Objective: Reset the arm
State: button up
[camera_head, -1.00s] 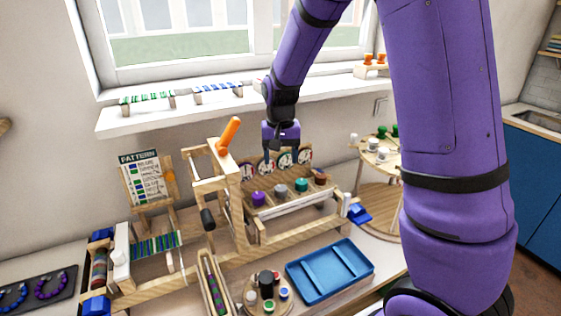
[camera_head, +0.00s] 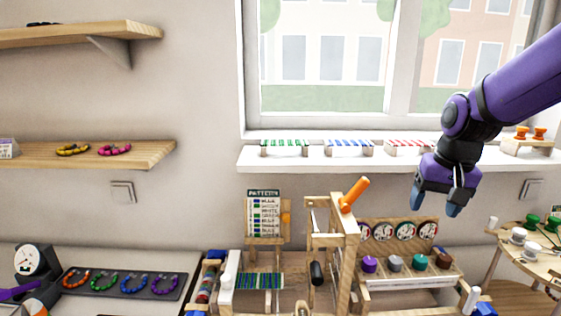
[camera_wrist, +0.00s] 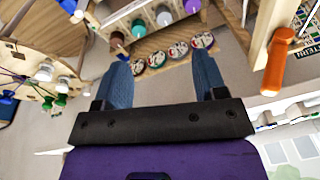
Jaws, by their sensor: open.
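My gripper (camera_head: 436,198) is open and empty, with its blue fingertips apart. In the head view it hangs in the air in front of the window sill, above and to the right of the wooden bead stand (camera_head: 408,281). In the wrist view my gripper (camera_wrist: 162,80) also shows with clear space between its fingers. The bead stand with its colored knobs and round dials lies beyond the fingers in that view. My purple arm comes in from the right edge of the head view.
A wooden frame with an orange handle (camera_head: 354,194) stands left of the gripper. The pattern board (camera_head: 264,213) is behind it. The window sill (camera_head: 300,163) carries striped bead racks. A round tiered table (camera_head: 520,262) is at right. Wall shelves (camera_head: 88,154) are at left.

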jog(key=s+r+n+t, duration=0.1)
jog(key=s+r, duration=0.2)
jog(key=s, duration=0.6)
jog(key=s+r+n+t, duration=0.1)
jog(key=s+r, duration=0.3)
jog(key=s, duration=0.5)
jog(key=shift+s+n+t+h, duration=0.3)
jog(key=shift+s+n+t, duration=0.1)
jog(key=shift+t, duration=0.2)
